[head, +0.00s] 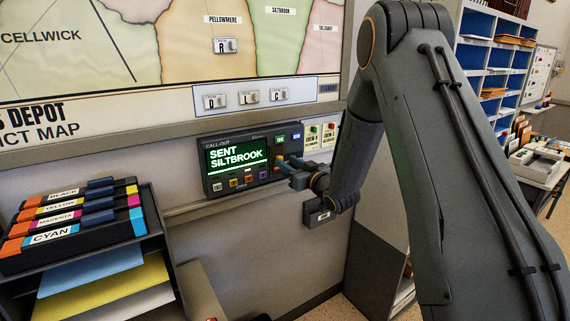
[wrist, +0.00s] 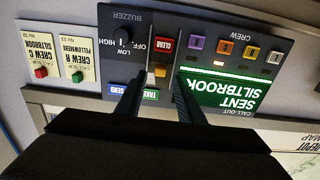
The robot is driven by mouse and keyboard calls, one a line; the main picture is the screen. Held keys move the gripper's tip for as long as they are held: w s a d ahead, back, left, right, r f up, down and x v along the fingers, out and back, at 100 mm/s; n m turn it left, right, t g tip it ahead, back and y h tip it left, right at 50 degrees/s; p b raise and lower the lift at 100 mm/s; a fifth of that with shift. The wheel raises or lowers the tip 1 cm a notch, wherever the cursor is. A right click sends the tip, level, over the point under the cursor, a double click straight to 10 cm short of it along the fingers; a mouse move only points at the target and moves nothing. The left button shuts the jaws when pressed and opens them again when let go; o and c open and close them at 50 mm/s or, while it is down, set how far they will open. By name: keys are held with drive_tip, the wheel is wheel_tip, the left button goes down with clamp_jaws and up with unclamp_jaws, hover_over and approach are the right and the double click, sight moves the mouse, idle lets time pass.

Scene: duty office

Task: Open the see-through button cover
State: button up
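The dark call-out panel (head: 213,187) is on the wall; its green screen (head: 238,155) reads "SENT SILTBROOK". It appears upside down in the wrist view, its screen (wrist: 225,92) to the right. My gripper (head: 281,163) is at the panel's right part. In the wrist view my gripper (wrist: 159,74) has two dark fingers apart, with a small yellow-orange button (wrist: 160,72) showing between the tips. A pale piece sits by that button; I cannot make out a clear cover's outline or whether it is raised. Contact between fingers and panel cannot be told.
A red CLEAR key (wrist: 163,43), a blue SEND key (wrist: 118,89) and a green TAKE key (wrist: 150,95) lie close around the fingers. Crew buttons (wrist: 224,46) and a buzzer knob (wrist: 124,34) are near. Call slips (head: 321,135) hang beside the panel. A tray rack (head: 165,240) stands at left.

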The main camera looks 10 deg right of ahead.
drive_tip(key=b+v, duration=0.1)
drive_tip(key=v, duration=0.4)
drive_tip(key=shift+s+d, duration=0.1)
drive_tip(key=shift+s, duration=0.05)
drive_tip(key=s+d+f+m+g+h+b, duration=0.1)
drive_tip(key=s+d+f+m+g+h, duration=0.2)
drive_tip(key=s, duration=0.4)
drive_tip(key=s+f+g+h, duration=0.3)
drive_tip(key=s+f+g, duration=0.2)
drive_tip(key=s, duration=0.2)
drive_tip(key=s+a+f+m+g, duration=0.1)
drive_tip(key=s+g, duration=0.6)
drive_tip(key=s, duration=1.5)
drive_tip(key=shift+s+a+f+h, duration=0.35)
drive_tip(key=shift+a+f+h, duration=0.05)
drive_tip(key=shift+a+f, duration=0.25)
idle(0.5)
